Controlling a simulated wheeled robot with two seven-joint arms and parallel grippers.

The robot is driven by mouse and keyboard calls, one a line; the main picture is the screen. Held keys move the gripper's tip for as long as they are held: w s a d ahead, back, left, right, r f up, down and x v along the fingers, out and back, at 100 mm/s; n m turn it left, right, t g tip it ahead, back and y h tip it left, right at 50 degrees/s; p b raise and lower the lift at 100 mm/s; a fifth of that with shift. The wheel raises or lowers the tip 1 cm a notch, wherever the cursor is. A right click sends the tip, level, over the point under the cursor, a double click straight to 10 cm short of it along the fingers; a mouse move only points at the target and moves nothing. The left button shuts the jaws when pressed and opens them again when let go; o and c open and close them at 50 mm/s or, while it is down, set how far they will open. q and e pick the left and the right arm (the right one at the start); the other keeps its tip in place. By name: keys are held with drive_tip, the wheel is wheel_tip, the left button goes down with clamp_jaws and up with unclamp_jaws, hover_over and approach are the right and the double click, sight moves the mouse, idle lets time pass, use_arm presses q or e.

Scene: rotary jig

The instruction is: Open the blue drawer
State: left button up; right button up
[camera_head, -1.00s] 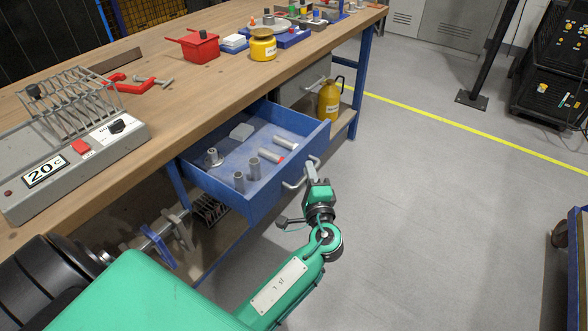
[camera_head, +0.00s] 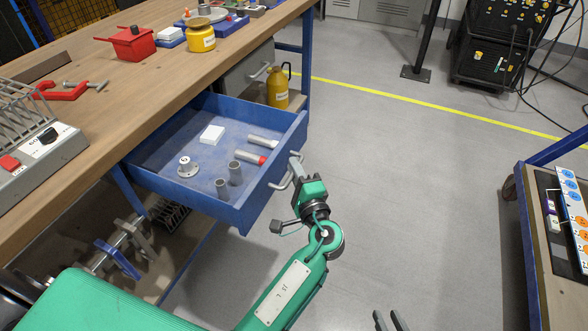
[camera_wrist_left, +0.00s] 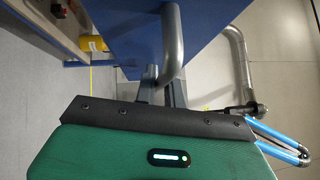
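The blue drawer (camera_head: 222,205) is pulled well out from under the workbench, and its inside shows. Its grey bent-tube handle (camera_head: 281,184) is on the front face; it also shows large in the left wrist view (camera_wrist_left: 172,45). My left gripper (camera_head: 295,166) is at the handle, with its two fingers on either side of the tube, shut on it. In the left wrist view the fingertips (camera_wrist_left: 163,88) are partly covered by the gripper's body and the tube. My right gripper (camera_head: 389,320) shows only its two finger ends at the bottom edge, apart and empty.
In the drawer lie a white block (camera_head: 212,135), a flanged part (camera_head: 187,167) and several grey cylinders. A yellow bottle (camera_head: 278,88) stands on the shelf beyond the drawer. A blue-framed cart (camera_head: 540,250) is at right. The floor between is clear.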

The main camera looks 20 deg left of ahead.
use_arm(q)
drive_tip(key=o, duration=0.4)
drive_tip(key=v, duration=1.3)
drive_tip(key=shift+s+d+f, duration=0.1)
drive_tip(key=shift+s+d, duration=0.1)
drive_tip(key=shift+s, duration=0.1)
